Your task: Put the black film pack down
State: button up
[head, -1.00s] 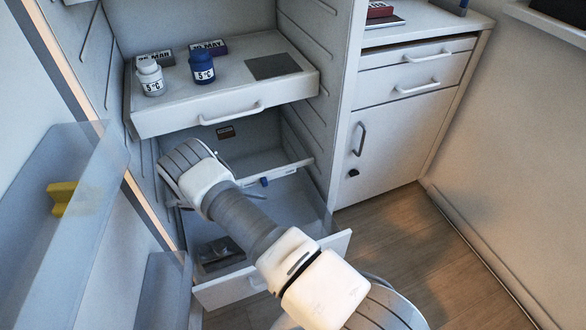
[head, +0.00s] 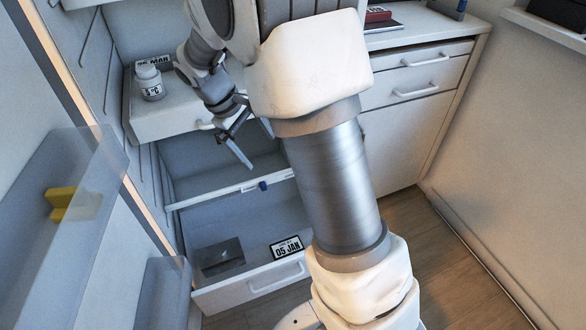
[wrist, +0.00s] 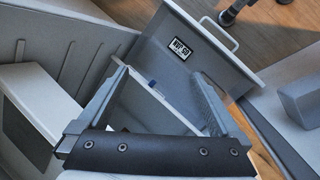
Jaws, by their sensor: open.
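The black film pack (head: 287,248), with a white label reading 05 JAN, sits in the front right part of the open lower drawer (head: 236,288). It also shows in the wrist view (wrist: 181,47), near the drawer front. I cannot tell whether it lies flat or leans there. My gripper (head: 243,146) is open and empty, above and behind the pack, in front of the upper shelf. In the wrist view my two fingers (wrist: 160,82) stand wide apart, and the pack is beyond their tips, touching neither.
A dark grey square (head: 222,257) is in the drawer's left part. A white rail (head: 230,189) crosses behind the drawer. On the upper shelf stand a white bottle (head: 150,83) and a dated block (head: 153,62). A clear door bin (head: 60,230) with a yellow item is at left.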

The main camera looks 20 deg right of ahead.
jog(key=s+r+m+t+y, duration=0.2)
jog(key=s+r, duration=0.4)
jog(key=s, duration=0.5)
jog(key=s+r+m+t+y, duration=0.2)
jog(key=s+r+m+t, duration=0.2)
jog(key=s+r, duration=0.3)
jog(key=shift+s+a, duration=0.3)
jog(key=shift+s, duration=1.85)
jog(key=shift+r, duration=0.25)
